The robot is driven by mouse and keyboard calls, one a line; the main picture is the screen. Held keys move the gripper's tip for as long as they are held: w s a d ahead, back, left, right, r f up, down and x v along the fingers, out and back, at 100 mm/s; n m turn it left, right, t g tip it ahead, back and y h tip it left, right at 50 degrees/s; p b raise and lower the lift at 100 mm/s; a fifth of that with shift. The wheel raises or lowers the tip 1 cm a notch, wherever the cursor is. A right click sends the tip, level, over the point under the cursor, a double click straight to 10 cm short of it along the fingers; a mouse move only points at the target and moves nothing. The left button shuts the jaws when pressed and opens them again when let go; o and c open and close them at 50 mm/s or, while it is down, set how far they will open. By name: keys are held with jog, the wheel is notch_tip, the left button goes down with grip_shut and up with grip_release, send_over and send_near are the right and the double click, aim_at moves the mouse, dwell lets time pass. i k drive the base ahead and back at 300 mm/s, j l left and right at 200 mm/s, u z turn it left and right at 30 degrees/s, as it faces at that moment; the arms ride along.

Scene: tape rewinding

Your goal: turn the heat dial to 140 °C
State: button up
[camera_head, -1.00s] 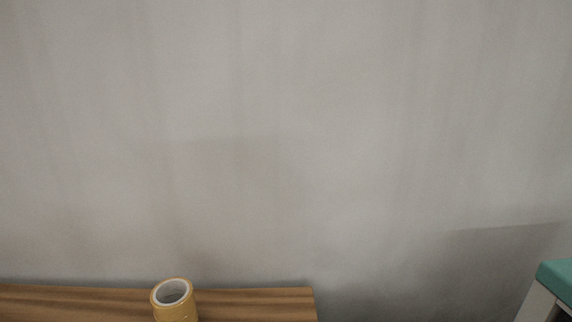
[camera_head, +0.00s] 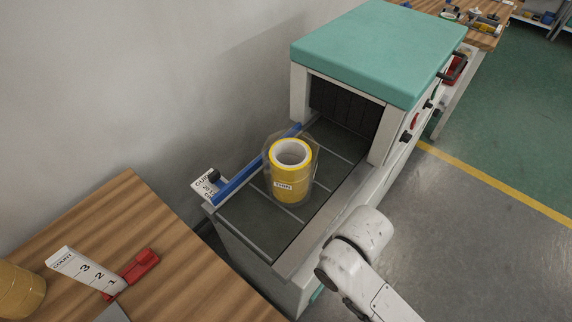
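A heat machine (camera_head: 385,45) with a teal top and pale sides stands at the upper middle of the head view. Several small controls sit on its right side face, seen almost edge-on: a black knob (camera_head: 406,136), a red piece (camera_head: 414,120) and another dark knob (camera_head: 428,104). I cannot tell which is the heat dial, and no temperature scale can be read. My white arm shows at the bottom right, in front of the conveyor and apart from these controls. My gripper is not in view.
A wrapped yellow tape stack (camera_head: 290,183) stands on the dark conveyor (camera_head: 245,220). A guide scale (camera_head: 208,187) is at its left. A wooden table (camera_head: 180,285) holds a count scale (camera_head: 85,270), a red pointer (camera_head: 140,266) and a tape roll (camera_head: 18,290). Grey floor (camera_head: 480,240) is clear at right.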

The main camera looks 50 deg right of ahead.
aim_at(406, 138)
jog(key=z, duration=1.6)
